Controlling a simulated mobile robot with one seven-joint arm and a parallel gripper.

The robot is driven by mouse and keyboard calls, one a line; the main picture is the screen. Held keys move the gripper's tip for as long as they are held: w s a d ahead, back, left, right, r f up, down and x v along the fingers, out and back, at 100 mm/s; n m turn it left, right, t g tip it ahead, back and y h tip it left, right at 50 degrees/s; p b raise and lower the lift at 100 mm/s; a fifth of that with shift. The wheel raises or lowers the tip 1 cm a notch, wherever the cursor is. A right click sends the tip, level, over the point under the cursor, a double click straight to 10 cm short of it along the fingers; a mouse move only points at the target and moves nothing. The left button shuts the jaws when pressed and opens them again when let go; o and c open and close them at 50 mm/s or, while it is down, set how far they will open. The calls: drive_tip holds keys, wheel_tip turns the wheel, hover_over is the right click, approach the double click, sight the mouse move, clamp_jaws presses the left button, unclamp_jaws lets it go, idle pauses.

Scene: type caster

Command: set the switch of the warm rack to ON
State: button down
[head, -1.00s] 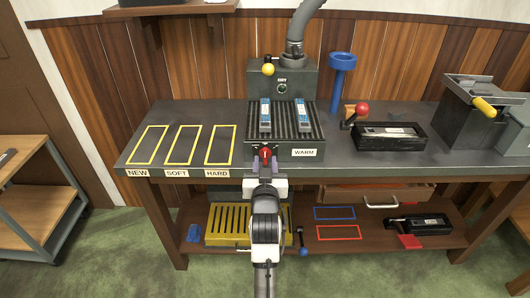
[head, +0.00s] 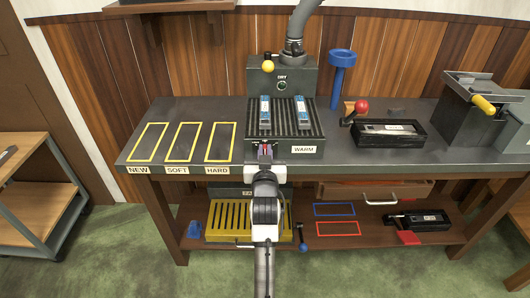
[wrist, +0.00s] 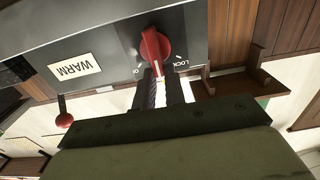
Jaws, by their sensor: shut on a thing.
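The warm rack (head: 308,133) is a dark ribbed box on the bench, with a WARM label on its front. Two blue-labelled bars lie on top. Its red switch (wrist: 153,45) shows in the wrist view as a round knob with a white-marked pointer, beside a LOCK mark; another mark is partly covered. My gripper (head: 265,149) is at the rack's front face, left of the label. In the wrist view its fingers (wrist: 160,90) are close together on the pointer's end. In the head view the gripper hides most of the switch.
Yellow-outlined spots (head: 184,142) lie left of the rack. A grey box marked DRY (head: 290,72) stands behind it. A black tray (head: 389,134) and a red-knobbed lever (head: 361,106) are to the right. A drawer (head: 375,191) is below the bench top.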

drive_tip(key=shift+d+m, duration=0.1)
drive_tip(key=shift+m, duration=0.3)
drive_tip(key=m, duration=0.3)
drive_tip(key=d+m, duration=0.1)
drive_tip(key=m, duration=0.2)
drive_tip(key=d+f+m, duration=0.1)
drive_tip(key=m, duration=0.3)
idle(0.5)
drive_tip(key=shift+f, duration=0.1)
drive_tip(key=c, duration=1.5)
unclamp_jaws()
drive_tip(key=shift+o, duration=0.2)
